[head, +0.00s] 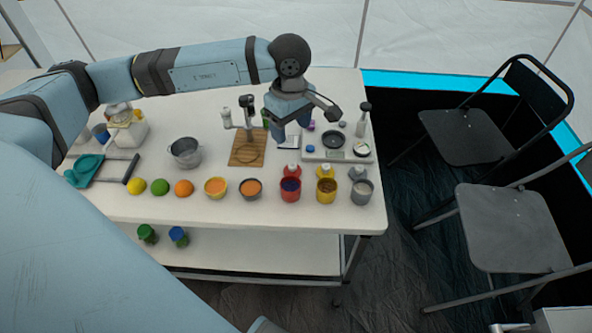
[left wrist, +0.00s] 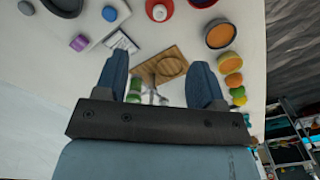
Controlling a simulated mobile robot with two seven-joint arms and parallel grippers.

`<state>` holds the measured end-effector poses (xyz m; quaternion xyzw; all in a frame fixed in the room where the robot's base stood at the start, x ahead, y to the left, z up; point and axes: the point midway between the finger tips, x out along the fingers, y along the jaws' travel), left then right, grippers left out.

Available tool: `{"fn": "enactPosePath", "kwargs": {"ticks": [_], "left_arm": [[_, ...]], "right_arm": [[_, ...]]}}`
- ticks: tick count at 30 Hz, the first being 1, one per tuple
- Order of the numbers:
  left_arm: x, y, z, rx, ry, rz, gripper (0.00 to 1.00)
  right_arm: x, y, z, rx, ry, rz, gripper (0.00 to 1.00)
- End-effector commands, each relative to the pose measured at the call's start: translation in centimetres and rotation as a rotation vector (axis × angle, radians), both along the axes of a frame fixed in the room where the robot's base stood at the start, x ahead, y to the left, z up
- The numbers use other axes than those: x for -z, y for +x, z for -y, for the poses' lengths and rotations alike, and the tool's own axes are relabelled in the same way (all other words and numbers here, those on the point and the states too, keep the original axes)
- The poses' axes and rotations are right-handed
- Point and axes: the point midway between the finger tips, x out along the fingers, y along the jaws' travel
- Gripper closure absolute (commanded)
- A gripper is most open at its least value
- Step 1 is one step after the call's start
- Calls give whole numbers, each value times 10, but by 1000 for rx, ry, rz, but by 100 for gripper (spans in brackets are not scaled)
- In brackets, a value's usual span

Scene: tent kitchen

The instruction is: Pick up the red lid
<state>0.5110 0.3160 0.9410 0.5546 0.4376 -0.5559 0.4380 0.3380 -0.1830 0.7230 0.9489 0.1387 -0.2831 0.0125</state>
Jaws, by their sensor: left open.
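The red lid (head: 292,171) lies on the white table just behind the red cup (head: 290,190). My left gripper (head: 304,126) is open and empty. It hangs above the table, behind the red lid and apart from it. In the left wrist view the fingers of my left gripper (left wrist: 160,75) are spread wide, with nothing held between them. My right gripper is not in view.
A yellow lid (head: 325,171) and a grey lid (head: 357,173) lie to the right, behind the yellow cup (head: 326,190) and the grey cup (head: 362,191). A wooden board (head: 247,147) with a stand is at left. A scale (head: 334,140) stands behind the lids.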

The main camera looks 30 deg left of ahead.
Motion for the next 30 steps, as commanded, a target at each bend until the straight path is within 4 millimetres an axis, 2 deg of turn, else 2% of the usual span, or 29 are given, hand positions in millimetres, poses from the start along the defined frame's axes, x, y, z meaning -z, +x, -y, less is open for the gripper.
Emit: {"fn": "enactPosePath", "kwargs": {"ticks": [10, 20, 27, 30], "left_arm": [[64, 0, 0, 0, 4, -2, 37], [88, 0, 1, 0, 3, -2, 37], [123, 0, 3, 0, 2, -4, 37], [132, 0, 3, 1, 2, -1, 37]], "right_arm": [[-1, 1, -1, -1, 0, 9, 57], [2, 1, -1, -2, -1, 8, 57], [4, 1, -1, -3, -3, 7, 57], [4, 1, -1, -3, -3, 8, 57]]}}
